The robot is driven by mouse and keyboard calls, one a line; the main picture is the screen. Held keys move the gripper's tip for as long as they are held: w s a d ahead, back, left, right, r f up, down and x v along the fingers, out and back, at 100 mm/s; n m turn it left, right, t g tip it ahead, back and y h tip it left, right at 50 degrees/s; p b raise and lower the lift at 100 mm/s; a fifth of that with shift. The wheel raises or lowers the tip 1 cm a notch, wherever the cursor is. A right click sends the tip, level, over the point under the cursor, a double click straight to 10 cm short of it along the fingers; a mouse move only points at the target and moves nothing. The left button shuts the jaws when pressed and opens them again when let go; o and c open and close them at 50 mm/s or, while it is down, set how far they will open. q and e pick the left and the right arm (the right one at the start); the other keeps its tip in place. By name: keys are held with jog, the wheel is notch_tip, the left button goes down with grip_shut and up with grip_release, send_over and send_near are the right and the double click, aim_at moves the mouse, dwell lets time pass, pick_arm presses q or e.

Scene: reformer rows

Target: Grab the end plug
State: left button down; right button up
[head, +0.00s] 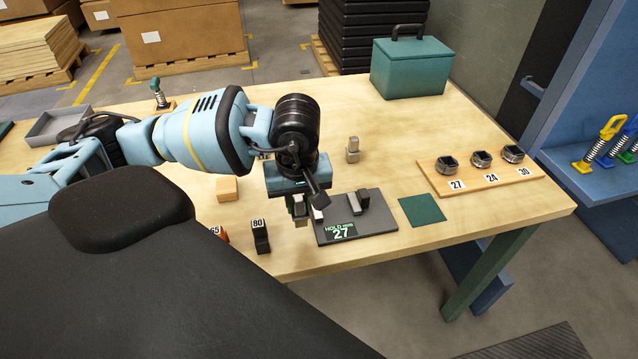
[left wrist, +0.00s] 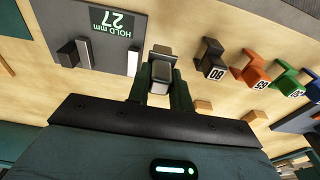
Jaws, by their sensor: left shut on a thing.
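My left gripper (head: 308,211) points down beside the left edge of a dark plate marked "HOLD mm 27" (head: 375,217). In the left wrist view its two dark fingers (left wrist: 160,88) are closed on a small grey block, which I take for the end plug (left wrist: 160,72). In the head view the fingers mostly hide it, and its height above the table cannot be judged. A similar grey stepped block (head: 353,150) stands upright on the table behind the plate. My right gripper is not in view.
A black block marked 80 (head: 261,238) stands near the front edge; orange, green and blue blocks show beside it in the wrist view. A wooden strip (head: 480,179) holds dark rings labelled 27, 24, 30. A green mat (head: 422,210) and green toolbox (head: 411,70) are also on the table.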

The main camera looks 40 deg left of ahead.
pick_arm(q)
jog(key=s, duration=0.7)
jog(key=shift+s+a+r+b, duration=0.2)
jog(key=shift+s+r+b, duration=0.1)
jog(key=shift+r+b, duration=0.05)
